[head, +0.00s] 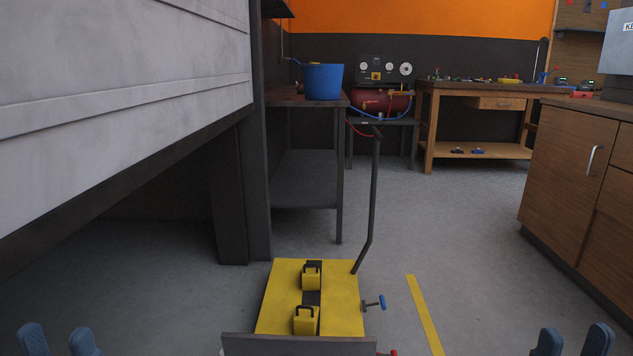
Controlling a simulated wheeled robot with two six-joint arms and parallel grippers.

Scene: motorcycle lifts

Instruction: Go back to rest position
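My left gripper (59,342) shows at the bottom left corner as two blue fingertips standing apart. It is open, with nothing between the fingers. My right gripper (574,342) shows at the bottom right corner, also as two separated blue fingertips, open and empty. Both are held low and wide apart, one on each side of the view. Their arms and the rest of the grippers are cut off by the lower edge.
A yellow platform (340,294) with two yellow blocks sits ahead, between the grippers. A dark bent pole (374,195) rises beside it. A large grey panel (110,60) fills the upper left. Wooden cabinets (565,180) stand right. Grey floor (455,235) is clear at centre right.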

